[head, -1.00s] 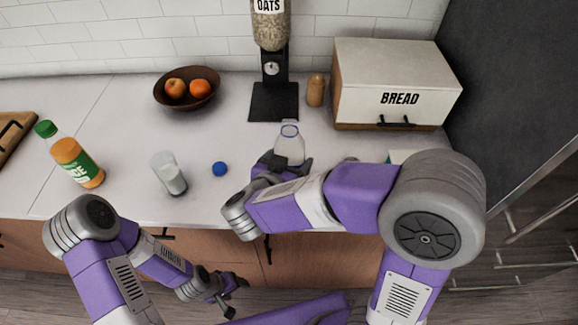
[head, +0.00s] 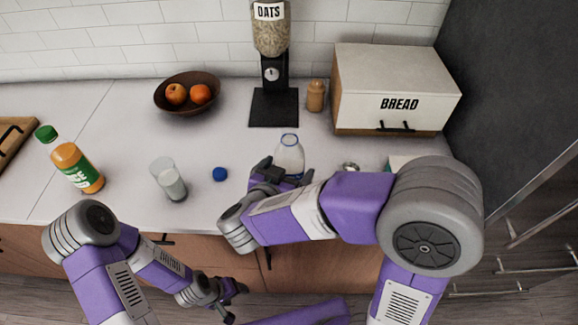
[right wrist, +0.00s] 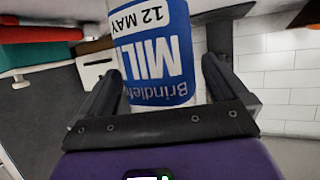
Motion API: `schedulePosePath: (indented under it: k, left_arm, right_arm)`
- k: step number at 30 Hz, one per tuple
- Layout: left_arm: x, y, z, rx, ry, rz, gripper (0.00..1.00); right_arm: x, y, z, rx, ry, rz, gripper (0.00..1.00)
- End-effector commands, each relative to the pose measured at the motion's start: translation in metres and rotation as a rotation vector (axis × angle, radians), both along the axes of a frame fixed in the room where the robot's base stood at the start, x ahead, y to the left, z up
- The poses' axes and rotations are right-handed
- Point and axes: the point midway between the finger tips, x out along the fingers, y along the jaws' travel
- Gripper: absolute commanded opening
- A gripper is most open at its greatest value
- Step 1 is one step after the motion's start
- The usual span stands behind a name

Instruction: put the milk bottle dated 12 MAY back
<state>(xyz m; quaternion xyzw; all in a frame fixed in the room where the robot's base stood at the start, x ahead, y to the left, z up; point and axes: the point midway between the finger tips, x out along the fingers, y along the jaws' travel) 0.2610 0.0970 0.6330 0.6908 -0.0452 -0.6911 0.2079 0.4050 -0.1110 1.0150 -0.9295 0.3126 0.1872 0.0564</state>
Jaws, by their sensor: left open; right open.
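The milk bottle (head: 289,152) stands upright near the counter's front edge, with a blue-ringed, uncapped mouth. In the right wrist view its blue and white label (right wrist: 158,50) reads "12 MAY" upside down. My right gripper (head: 284,174) is open, with one finger on each side of the bottle; whether either finger touches it I cannot tell. The bottle's lower part is hidden behind the gripper. A blue cap (head: 219,174) lies on the counter to the left. My left gripper (head: 230,301) is open and empty, low in front of the counter.
A glass with milk (head: 172,186) and an orange juice bottle (head: 75,168) stand to the left. A fruit bowl (head: 183,108), oats dispenser (head: 272,105), small wooden shaker (head: 315,97) and bread box (head: 392,100) stand behind. A dark fridge (head: 525,90) is at the right.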

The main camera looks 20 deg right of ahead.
Motion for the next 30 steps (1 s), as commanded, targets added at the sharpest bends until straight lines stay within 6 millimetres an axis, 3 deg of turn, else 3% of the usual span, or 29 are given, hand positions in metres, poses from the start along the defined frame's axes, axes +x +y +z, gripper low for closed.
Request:
schedulePosePath:
  k: [9,15,30]
  left_arm:
    - [0.0,0.0,0.024,0.0,0.0,0.0,0.63]
    - [0.0,0.0,0.03,0.0,0.0,0.0,0.63]
    - [0.0,0.0,0.03,0.0,0.0,0.0,0.63]
  right_arm:
    - [-0.051,0.04,0.03,-0.002,-0.001,0.008,1.0]
    - [-0.071,0.055,0.039,-0.001,0.0,0.003,1.0]
    - [-0.077,0.059,0.04,-0.001,0.0,0.0,1.0]
